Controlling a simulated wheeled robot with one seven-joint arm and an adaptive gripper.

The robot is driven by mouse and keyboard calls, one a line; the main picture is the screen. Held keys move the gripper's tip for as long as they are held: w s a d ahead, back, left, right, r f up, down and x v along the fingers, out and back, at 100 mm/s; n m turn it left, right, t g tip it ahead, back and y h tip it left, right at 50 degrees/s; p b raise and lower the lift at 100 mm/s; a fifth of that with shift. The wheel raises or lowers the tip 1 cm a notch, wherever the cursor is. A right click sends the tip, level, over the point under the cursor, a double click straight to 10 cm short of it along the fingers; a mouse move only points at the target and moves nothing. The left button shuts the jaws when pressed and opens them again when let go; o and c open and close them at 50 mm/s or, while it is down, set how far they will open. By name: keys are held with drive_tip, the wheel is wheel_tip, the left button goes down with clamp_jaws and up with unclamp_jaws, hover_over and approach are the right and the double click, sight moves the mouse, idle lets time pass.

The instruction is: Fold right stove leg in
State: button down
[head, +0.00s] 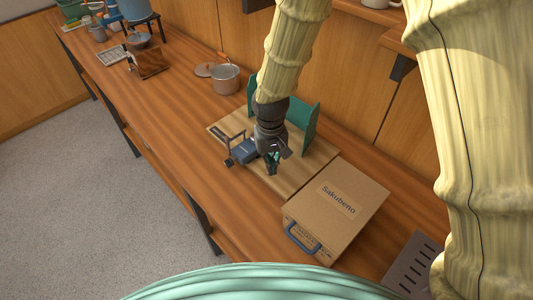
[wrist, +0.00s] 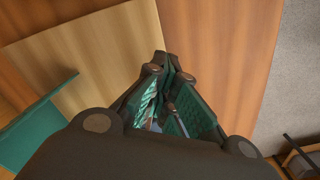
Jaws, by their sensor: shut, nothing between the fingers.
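A small stove with a dark blue-grey body (head: 243,151) stands on a light wooden board (head: 295,168). A thin dark frame or leg (head: 228,137) sticks out at its left, and a dark foot or knob (head: 229,162) shows at its front left. The stove's right side is hidden behind my gripper (head: 272,168), so I cannot tell how the right leg lies. My gripper points down just right of the stove, its fingers shut and empty. In the wrist view the fingertips (wrist: 171,70) meet above the board (wrist: 120,45); whether they touch the stove cannot be seen.
Green windscreen panels (head: 311,126) stand behind my gripper. A cardboard box (head: 350,195) labelled Sakubeno with a blue handle sits close at right. A pot (head: 225,78) stands farther back. The bench (head: 190,125) left of the board is clear.

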drive_tip(key=shift+w+a+r+t, duration=0.2)
drive_tip(key=shift+w+a, duration=0.2)
drive_tip(key=shift+a, duration=0.35)
drive_tip(key=shift+w+a+r+t, duration=0.1)
drive_tip(key=shift+w+a+r, duration=0.1)
drive_tip(key=shift+w+a, duration=0.4)
drive_tip(key=shift+s+d, duration=0.15)
drive_tip(key=shift+a+r+p, duration=0.2)
drive_tip(key=shift+a+p, duration=0.1)
drive_tip(key=shift+p, duration=0.05)
drive_tip(key=shift+w+a+r, duration=0.1)
drive_tip(key=shift+w+a, duration=0.1)
drive_tip(key=shift+a, duration=0.7)
drive_tip(key=c, duration=1.7)
unclamp_jaws()
drive_tip(key=shift+w+d+f, duration=0.15)
drive_tip(key=shift+w+f, duration=0.75)
drive_tip(key=shift+w, duration=0.05)
drive_tip(key=o, duration=0.4)
drive_tip(key=shift+w+d, duration=0.15)
drive_tip(key=shift+c, duration=0.2)
drive_tip(key=shift+o, duration=0.9)
drive_tip(key=shift+r, duration=0.1)
drive_tip(key=shift+s+r, duration=0.1)
drive_tip(key=shift+s, duration=0.6)
drive_tip(key=shift+s+a+r, duration=0.1)
drive_tip(key=shift+s+a, duration=0.1)
